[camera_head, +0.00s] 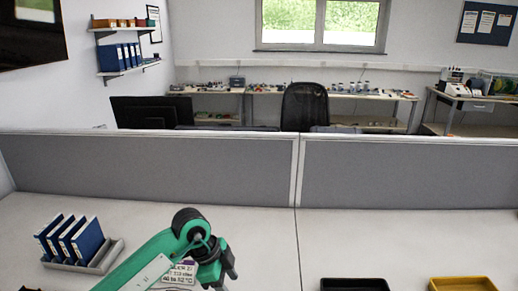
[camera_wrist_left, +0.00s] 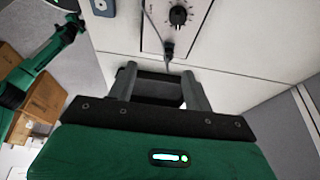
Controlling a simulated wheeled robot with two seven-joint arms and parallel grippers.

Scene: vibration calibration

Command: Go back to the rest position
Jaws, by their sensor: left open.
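My left arm comes in from the lower left in the head view, green with a dark wrist (camera_head: 213,262). In the left wrist view my left gripper (camera_wrist_left: 160,82) has its two grey fingers well apart. No object shows held between them. A light panel with a black knob (camera_wrist_left: 178,15) and a small dark connector or lever (camera_wrist_left: 168,50) lies past the fingertips. I cannot tell the distance to it.
A grey rack (camera_head: 108,258) with blue binders stands left on the desk (camera_head: 270,235). A black tray (camera_head: 354,284) and a yellow tray (camera_head: 462,284) are at the front right. A grey partition (camera_head: 160,172) closes the back. Brown boxes (camera_wrist_left: 42,100) show in the wrist view.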

